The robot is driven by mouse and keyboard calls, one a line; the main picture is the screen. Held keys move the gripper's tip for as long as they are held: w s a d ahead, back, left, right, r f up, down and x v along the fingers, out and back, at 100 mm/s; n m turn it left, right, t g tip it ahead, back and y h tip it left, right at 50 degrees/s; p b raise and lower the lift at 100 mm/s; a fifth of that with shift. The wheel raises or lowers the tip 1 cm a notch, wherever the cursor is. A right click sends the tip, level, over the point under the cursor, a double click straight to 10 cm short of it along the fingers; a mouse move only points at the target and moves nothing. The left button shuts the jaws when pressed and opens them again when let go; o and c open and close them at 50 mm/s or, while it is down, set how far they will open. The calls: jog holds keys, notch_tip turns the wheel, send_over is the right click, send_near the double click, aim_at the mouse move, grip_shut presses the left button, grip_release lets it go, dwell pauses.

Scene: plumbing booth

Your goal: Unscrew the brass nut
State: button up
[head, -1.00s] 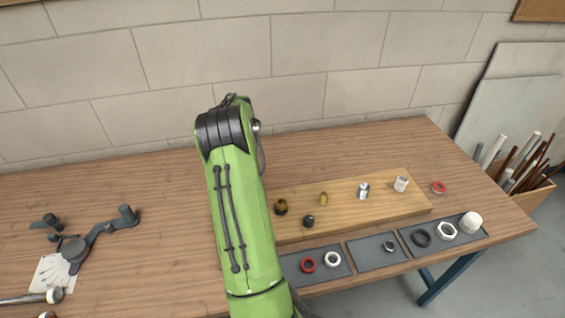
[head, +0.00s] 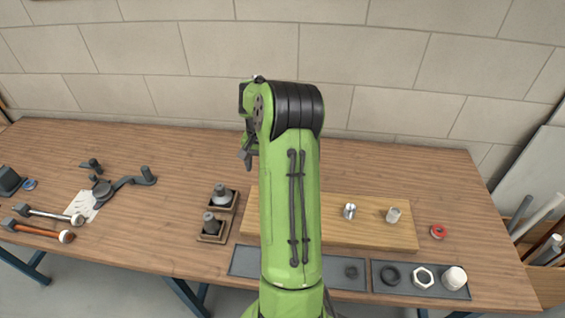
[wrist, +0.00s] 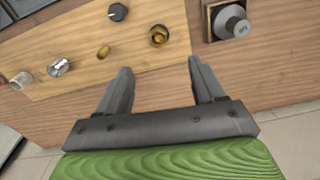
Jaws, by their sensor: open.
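The brass nut (wrist: 158,36) sits on the light wooden board (wrist: 85,35) in the wrist view, with a dark opening in its middle. My gripper (wrist: 160,67) is open and empty. Its two fingers are apart, and the nut appears beyond the fingertips, roughly between their lines; I see no contact. A smaller brass fitting (wrist: 104,52) lies to the left of the nut on the board. In the head view the board (head: 350,236) shows, but my arm hides the nut. A dark part of the gripper shows left of the arm there.
The board also bears a black knob (wrist: 118,12), a chrome fitting (head: 349,211) and a white fitting (head: 393,215). Two grey parts stand in square holders, one of them at the wrist view's right (wrist: 232,24). Parts trays (head: 420,291) line the front edge.

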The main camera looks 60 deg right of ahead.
jog(key=shift+m, duration=0.8)
notch_tip(320, 180, down, 16)
jog(key=shift+s+r, duration=0.1)
jog(key=shift+r, duration=0.15)
